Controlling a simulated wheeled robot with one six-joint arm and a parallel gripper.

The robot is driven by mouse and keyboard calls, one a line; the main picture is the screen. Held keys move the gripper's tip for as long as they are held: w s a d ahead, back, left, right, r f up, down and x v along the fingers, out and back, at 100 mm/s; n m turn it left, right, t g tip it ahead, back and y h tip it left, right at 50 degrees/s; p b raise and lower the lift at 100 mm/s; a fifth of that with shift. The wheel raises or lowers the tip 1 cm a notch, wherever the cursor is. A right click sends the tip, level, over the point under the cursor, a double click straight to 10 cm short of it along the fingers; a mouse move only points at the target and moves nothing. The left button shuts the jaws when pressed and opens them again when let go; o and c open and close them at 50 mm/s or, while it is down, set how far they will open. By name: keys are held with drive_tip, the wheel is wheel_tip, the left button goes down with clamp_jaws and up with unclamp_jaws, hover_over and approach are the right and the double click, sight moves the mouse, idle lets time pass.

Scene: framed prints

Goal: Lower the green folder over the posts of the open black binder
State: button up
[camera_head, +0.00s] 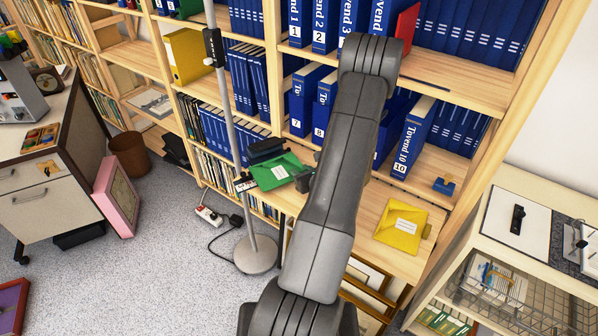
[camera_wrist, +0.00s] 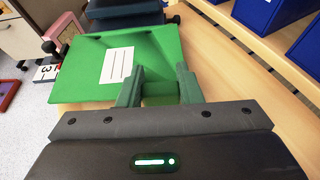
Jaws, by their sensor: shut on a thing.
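The green folder (camera_head: 270,170), with a white lined label, lies at a slight tilt over the left part of the wooden shelf top. In the wrist view the green folder (camera_wrist: 82,72) extends ahead and left of my gripper (camera_wrist: 160,86). My gripper is shut on the folder's near edge. In the head view my gripper (camera_head: 304,181) is partly hidden by my arm. A dark binder-like object (camera_head: 266,149) shows behind the folder, and its dark part (camera_wrist: 125,14) is at the top of the wrist view. I cannot make out its posts; the folder may hide them.
A grey pole (camera_head: 229,120) stands left of the folder. Blue numbered binders (camera_head: 415,135) fill the shelves behind. A yellow folder (camera_head: 401,228) lies on the shelf top at right, with bare wood between it and my arm. A pink framed print (camera_head: 117,196) leans at left.

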drive_tip(key=shift+s+d, duration=0.35)
drive_tip(key=shift+s, duration=0.2)
drive_tip(key=o, duration=1.1)
drive_tip(key=shift+c, duration=0.2)
drive_tip(key=b+v, duration=0.2)
drive_tip(key=v, duration=1.1)
drive_tip(key=shift+s+d, duration=0.25)
drive_tip(key=p+x, duration=0.2)
drive_tip(key=x, duration=1.1)
drive_tip(key=shift+w+a, duration=0.3)
drive_tip(key=shift+s+d, duration=0.1)
